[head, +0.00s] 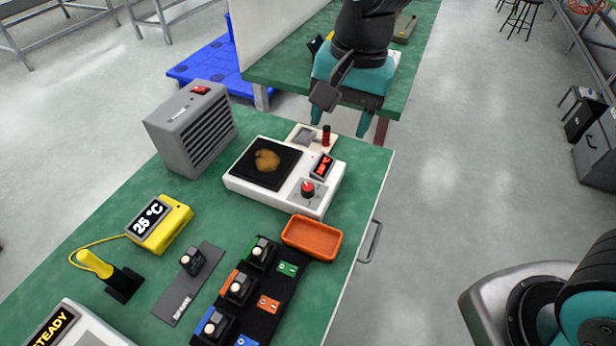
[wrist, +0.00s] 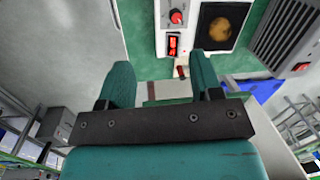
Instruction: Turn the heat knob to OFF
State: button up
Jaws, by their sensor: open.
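The heat knob (head: 307,188) is red and sits on the front right of a white hot plate (head: 325,198), below a small red-lit display (head: 321,166). The hot plate has a black top with a brown stain. In the wrist view the knob (wrist: 176,17) is at the top, left of the black plate, with a white pointer mark beside it. The OFF marking is too small to read. My gripper (head: 341,120) is open and empty, beyond the hot plate at the far end of the bench. In the wrist view its teal fingers (wrist: 160,82) are wide apart, clear of the knob.
A grey fan box (head: 190,130) stands left of the hot plate. An orange tray (head: 312,238) lies just in front of it. A small post with a red top (head: 326,133) stands behind it. A yellow thermometer (head: 160,225) and several knobbed blocks occupy the nearer bench.

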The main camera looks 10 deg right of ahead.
aim_at(308, 187)
jog(key=w+a+f+m+h, duration=0.2)
jog(key=w+a+f+m, duration=0.2)
jog(key=w+f+m, duration=0.25)
jog(key=shift+m, duration=0.25)
notch_tip(308, 187, down, 17)
jog(key=p, duration=0.2)
jog(key=shift+s+r+p, duration=0.15)
jog(key=shift+p, duration=0.2)
jog(key=c, duration=0.9)
